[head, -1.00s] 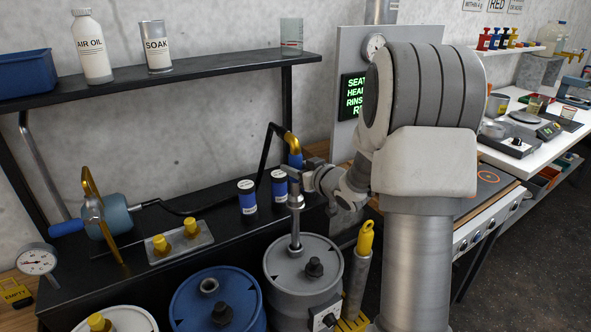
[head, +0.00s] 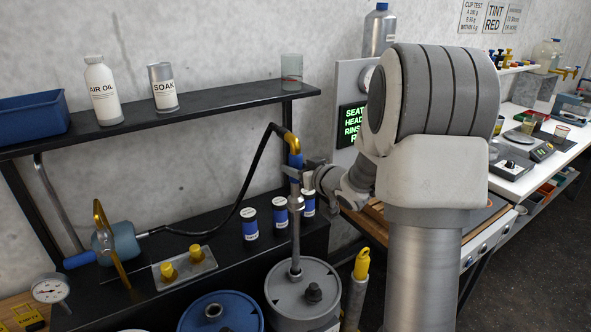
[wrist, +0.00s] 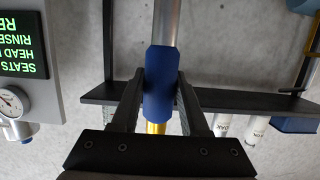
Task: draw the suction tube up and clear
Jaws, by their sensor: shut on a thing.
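The suction tube (head: 296,235) is a steel pipe with a blue grip, a gold elbow (head: 291,142) and a black hose (head: 262,165). It stands upright, its lower end hidden inside the opening of the grey drum (head: 278,291). My gripper (head: 300,172) is shut on the blue grip near the top of the tube. In the wrist view, which is upside down, the fingers (wrist: 160,85) press on both sides of the blue grip (wrist: 160,97), with bare pipe above and the gold part below.
Several blue-labelled cans (head: 279,217) stand on the black bench just behind the tube. A black shelf (head: 200,108) with bottles runs above on the left. A blue drum (head: 245,312) is left of the grey one. A yellow-handled tool (head: 361,264) stands to its right.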

